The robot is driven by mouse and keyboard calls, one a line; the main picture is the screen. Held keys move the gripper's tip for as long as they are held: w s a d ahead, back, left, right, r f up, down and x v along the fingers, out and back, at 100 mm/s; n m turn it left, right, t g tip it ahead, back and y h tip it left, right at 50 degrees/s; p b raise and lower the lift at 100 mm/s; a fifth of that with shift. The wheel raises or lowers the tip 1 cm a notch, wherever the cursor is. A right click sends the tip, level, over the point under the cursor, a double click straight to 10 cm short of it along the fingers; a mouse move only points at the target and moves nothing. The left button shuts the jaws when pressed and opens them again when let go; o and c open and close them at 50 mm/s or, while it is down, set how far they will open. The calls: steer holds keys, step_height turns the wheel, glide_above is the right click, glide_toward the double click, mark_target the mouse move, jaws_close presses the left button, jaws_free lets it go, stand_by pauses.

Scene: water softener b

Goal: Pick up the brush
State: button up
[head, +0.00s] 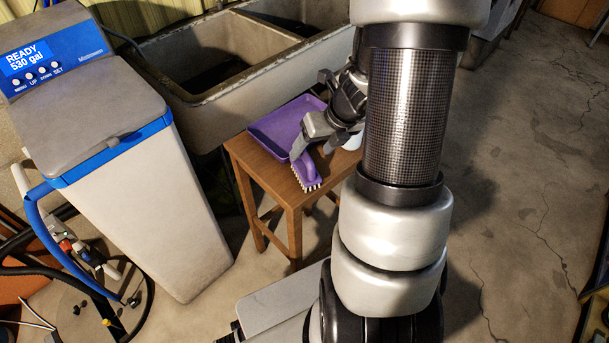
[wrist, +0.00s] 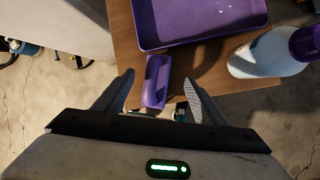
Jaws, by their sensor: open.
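The purple brush (head: 305,171) with pale bristles lies near the front edge of a small wooden table (head: 259,173). In the wrist view the brush (wrist: 156,82) is between my two open fingers, with a gap on each side. My gripper (head: 312,149) is over the table at the brush in the head view, and it also shows in the wrist view (wrist: 158,90). The fingers do not appear to touch the brush.
A purple tray (head: 272,130) lies behind the brush on the table. A white bottle with a purple top (wrist: 270,55) stands to the right. A water softener (head: 130,180) stands at left, and a stone sink (head: 215,110) is behind. Open floor (head: 530,200) lies to the right.

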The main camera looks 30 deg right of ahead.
steer(key=shift+x, duration=0.85)
steer(key=b+x, duration=0.2)
steer(key=x, duration=0.1)
steer(key=b+x, duration=0.1)
steer(key=shift+s+a+f, duration=0.15)
steer(key=shift+s+f, duration=0.05)
steer(key=shift+f, duration=0.25)
steer(key=shift+w+f+b, duration=0.15)
steer(key=shift+f+b, duration=0.05)
steer(key=shift+b, duration=0.15)
steer(key=shift+r, duration=0.1)
steer(key=shift+a, duration=0.1)
steer(key=c, duration=1.3)
steer(key=shift+c, duration=0.4)
step_height(320, 180, up, 10)
steer(key=p, duration=0.6)
